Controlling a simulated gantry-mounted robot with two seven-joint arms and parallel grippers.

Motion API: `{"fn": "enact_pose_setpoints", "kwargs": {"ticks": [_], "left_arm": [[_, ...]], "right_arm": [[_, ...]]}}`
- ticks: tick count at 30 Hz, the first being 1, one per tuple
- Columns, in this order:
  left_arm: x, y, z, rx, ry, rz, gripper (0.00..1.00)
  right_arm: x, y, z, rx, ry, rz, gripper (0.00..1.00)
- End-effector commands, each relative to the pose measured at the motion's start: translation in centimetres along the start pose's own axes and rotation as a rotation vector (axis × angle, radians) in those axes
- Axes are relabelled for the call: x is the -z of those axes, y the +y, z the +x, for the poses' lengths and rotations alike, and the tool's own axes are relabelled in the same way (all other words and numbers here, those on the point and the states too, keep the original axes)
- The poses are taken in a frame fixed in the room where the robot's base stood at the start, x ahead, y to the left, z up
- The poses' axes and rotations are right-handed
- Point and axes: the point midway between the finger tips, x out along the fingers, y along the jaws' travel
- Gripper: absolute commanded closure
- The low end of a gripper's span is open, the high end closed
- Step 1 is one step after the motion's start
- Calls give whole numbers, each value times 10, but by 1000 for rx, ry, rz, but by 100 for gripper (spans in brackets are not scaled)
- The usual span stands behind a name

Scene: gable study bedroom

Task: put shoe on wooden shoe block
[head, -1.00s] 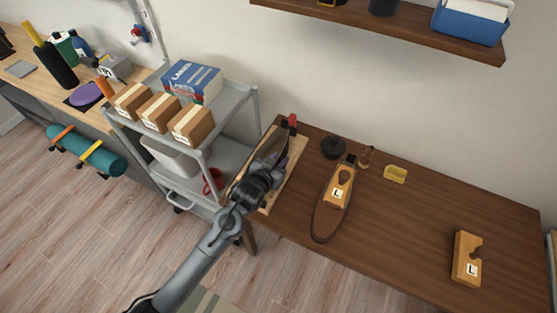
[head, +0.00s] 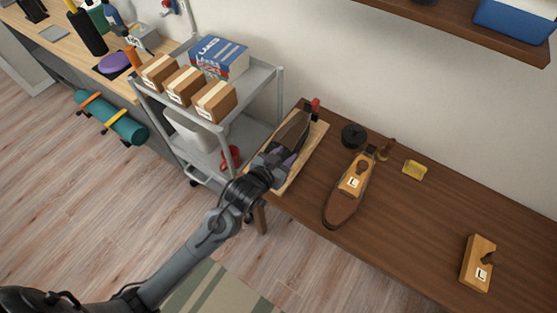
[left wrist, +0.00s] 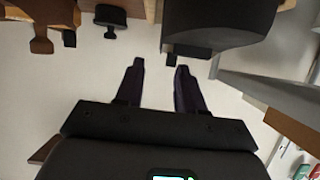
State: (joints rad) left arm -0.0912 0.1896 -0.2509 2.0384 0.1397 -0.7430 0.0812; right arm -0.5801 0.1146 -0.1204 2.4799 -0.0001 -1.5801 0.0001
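My left gripper (head: 281,157) is over the near part of that board, close to the shape's near end. I cannot tell whether they touch. In the left wrist view the gripper's fingers (left wrist: 158,85) are apart, with nothing visible between them. A brown shoe (head: 342,207) with a wooden piece marked L (head: 354,181) lies mid-desk. A wooden block marked L (head: 478,264) lies alone at the right. My right gripper is not in view.
The brown desk (head: 427,215) is clear between the mid-desk shoe and the right block. A black round tin (head: 353,135), a brush-like item (head: 385,149) and a yellow item (head: 415,170) stand behind. A grey cart (head: 262,92) with boxes is at the left. A shelf hangs above.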

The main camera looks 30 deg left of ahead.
Motion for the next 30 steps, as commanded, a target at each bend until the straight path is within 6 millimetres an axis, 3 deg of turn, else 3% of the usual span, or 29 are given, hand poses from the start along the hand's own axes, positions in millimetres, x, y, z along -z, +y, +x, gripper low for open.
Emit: {"fn": "enact_pose_setpoints", "kwargs": {"ticks": [3,11,14,17,21,24,27,30], "left_arm": [[-1,0,-16,0,-1,0,62],[-7,1,-36,-2,-29,-1,62],[-31,2,-51,-7,-122,-2,62],[-68,4,-79,-16,-284,-1,62],[-120,6,-134,-31,-537,13,62],[-147,5,-172,-38,-693,24,62],[-163,3,-201,-42,-801,34,62],[-170,3,-215,-45,-856,41,62]], "right_arm": [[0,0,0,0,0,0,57],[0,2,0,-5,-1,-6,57],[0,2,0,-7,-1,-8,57],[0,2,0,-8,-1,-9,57],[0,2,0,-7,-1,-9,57],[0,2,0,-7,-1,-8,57],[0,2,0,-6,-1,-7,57],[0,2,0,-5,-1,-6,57]]}}
